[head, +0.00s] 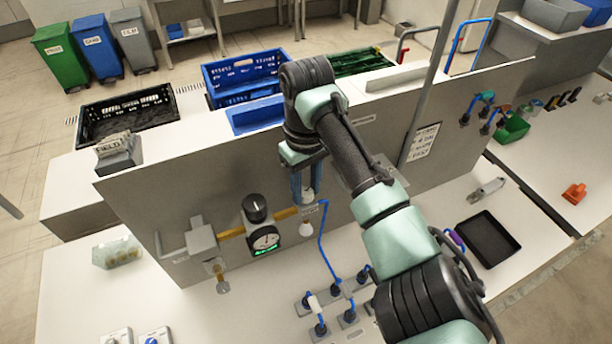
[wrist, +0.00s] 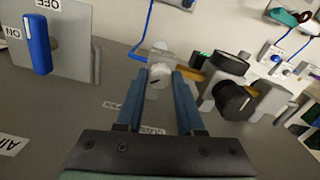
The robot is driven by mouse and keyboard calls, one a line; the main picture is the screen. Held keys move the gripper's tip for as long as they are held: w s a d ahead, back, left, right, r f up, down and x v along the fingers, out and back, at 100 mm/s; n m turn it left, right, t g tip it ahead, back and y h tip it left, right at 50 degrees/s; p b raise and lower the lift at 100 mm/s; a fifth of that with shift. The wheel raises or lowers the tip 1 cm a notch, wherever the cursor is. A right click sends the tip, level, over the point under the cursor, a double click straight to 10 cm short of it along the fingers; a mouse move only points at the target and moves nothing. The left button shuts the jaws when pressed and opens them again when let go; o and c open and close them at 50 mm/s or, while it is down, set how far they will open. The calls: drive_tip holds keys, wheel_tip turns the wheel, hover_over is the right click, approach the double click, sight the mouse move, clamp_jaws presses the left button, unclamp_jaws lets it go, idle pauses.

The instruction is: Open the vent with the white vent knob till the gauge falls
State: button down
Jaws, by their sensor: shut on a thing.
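The white vent knob (head: 308,195) sits on the brass pipe along the grey upright panel. My gripper (wrist: 158,78) has its two blue fingers on either side of this knob and is shut on it. The knob also shows in the wrist view (wrist: 160,73), with a dark mark on its face. The round gauge (head: 265,240), with a white dial and a small green display, is to the left of the knob in the head view. Its needle is too small to read surely. A black knob (head: 255,207) stands just above the gauge.
A grey valve body (head: 202,240) is left of the gauge. A blue hose (head: 322,250) runs down from near the knob towards several blue-plugged sockets. A blue lever switch (wrist: 38,45) shows at the left in the wrist view. A black tray (head: 487,240) lies at the right.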

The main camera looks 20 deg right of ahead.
drive_tip(key=m+p, duration=0.3)
drive_tip(key=m, duration=0.1)
drive_tip(key=shift+a+r, duration=0.1)
drive_tip(key=shift+r, duration=0.05)
drive_tip(key=shift+m+p, duration=1)
drive_tip(key=shift+m, duration=0.7)
drive_tip(key=c, duration=0.5)
unclamp_jaws()
